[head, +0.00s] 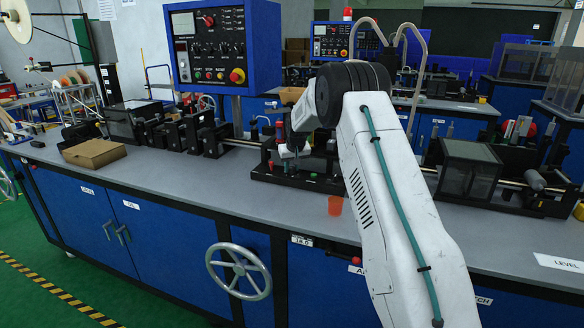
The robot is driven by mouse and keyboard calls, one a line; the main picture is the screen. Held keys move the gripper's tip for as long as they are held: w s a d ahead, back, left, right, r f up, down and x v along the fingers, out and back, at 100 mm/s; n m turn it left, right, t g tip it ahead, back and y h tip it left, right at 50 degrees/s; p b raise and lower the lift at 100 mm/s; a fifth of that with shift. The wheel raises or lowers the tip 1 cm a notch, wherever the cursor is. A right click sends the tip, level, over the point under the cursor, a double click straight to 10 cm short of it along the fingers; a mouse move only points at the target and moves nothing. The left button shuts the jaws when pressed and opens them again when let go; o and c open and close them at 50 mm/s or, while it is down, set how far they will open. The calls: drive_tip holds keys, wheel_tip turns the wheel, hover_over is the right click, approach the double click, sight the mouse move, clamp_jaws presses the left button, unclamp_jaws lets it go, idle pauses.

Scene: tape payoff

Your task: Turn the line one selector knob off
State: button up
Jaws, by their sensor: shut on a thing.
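My gripper (289,153) is small and partly hidden, low over a black machine unit (312,182) in the middle of the grey bench. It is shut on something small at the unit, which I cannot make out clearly. Small coloured parts show around the fingertips. I cannot tell which knob is the line one selector, or how it is turned. A blue control panel (212,47) stands behind and to the left, with rows of dark knobs, coloured buttons and a red emergency button. My gripper is apart from this panel.
A brown cardboard box (94,153) lies at the left. A handwheel (239,271) sticks out of the blue cabinet front. A dark clear-sided box (470,170) stands at the right.

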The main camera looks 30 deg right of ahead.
drive_tip(key=m+h, duration=0.1)
drive_tip(key=m, duration=0.2)
drive_tip(key=m+g+h, duration=0.1)
drive_tip(key=m, duration=0.1)
drive_tip(key=shift+a+m, duration=0.1)
drive_tip(key=shift+m, duration=0.3)
idle(0.4)
drive_tip(key=o, duration=1)
drive_tip(key=shift+c, duration=0.2)
drive_tip(key=v, duration=0.7)
drive_tip(key=shift+r, duration=0.35)
drive_tip(key=shift+s+a, duration=0.1)
